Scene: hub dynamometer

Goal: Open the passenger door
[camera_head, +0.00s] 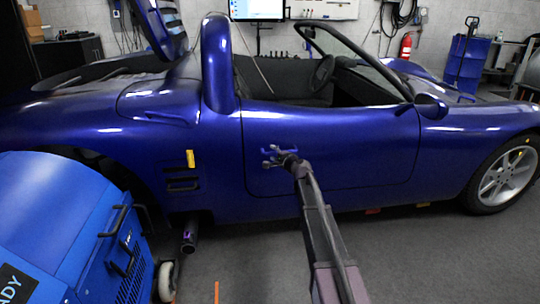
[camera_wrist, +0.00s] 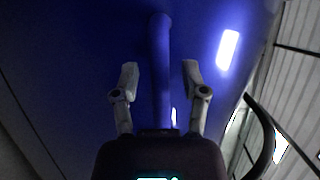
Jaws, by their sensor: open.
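The passenger door (camera_head: 350,140) of the blue open-top car is closed and sits flush in the car's side. Its blue door handle (camera_head: 288,151) is near the door's rear edge. My gripper (camera_head: 270,157) is at the handle, at the end of my arm reaching up from the front. In the wrist view my gripper (camera_wrist: 160,80) is open, its two fingers apart. The bar-shaped handle (camera_wrist: 160,60) lies between them, with a visible gap on each side. The gripper partly covers the handle in the head view.
A blue machine (camera_head: 70,230) on casters stands at the lower left. The grey floor (camera_head: 420,260) in front of the door is mostly clear. The car's front wheel (camera_head: 503,177) is at the right. A side mirror (camera_head: 431,106) sticks out near the door's front edge.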

